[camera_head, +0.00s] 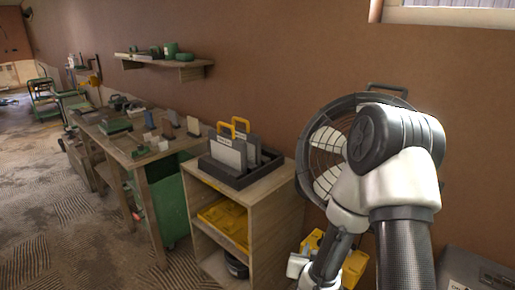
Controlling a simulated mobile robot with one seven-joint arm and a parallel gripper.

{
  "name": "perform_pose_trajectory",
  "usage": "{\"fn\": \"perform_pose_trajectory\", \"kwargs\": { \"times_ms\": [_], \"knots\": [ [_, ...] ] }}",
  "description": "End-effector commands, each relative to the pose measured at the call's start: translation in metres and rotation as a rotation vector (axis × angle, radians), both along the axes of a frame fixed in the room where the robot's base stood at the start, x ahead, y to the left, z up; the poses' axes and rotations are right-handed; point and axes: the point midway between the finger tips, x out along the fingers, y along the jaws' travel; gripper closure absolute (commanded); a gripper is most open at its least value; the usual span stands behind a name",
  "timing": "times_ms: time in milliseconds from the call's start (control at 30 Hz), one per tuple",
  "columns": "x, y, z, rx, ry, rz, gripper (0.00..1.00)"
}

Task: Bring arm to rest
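My arm shows at the right of the head view. It rises from the bottom edge, bends at a white and dark grey joint, and folds back down toward the bottom edge. Its lower links run out of the picture at the bottom, and I cannot make out my gripper or any fingers. I see nothing held by the part of the arm in view.
A wooden cabinet (273,203) with a dark tray (226,176) on top stands left of my arm. A black fan (314,165) is partly hidden behind the arm. A cluttered workbench (129,157) stands farther left. The floor (60,210) at left is open.

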Motion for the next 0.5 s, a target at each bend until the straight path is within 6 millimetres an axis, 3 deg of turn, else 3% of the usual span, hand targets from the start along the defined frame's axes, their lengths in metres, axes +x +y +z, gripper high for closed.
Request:
{"fn": "perform_pose_trajectory", "kwargs": {
  "times_ms": [33, 100, 267, 367, 500],
  "knots": [
    [0.009, 0.006, 0.020, 0.012, 0.004, 0.031, 0.70],
    [0.015, 0.017, 0.043, 0.035, 0.037, 0.081, 0.70],
    [0.008, 0.043, 0.096, 0.074, 0.139, 0.190, 0.70],
    [-0.010, 0.056, 0.130, 0.084, 0.210, 0.245, 0.70],
    [-0.051, 0.069, 0.173, 0.087, 0.316, 0.302, 0.70]
  ]
}}
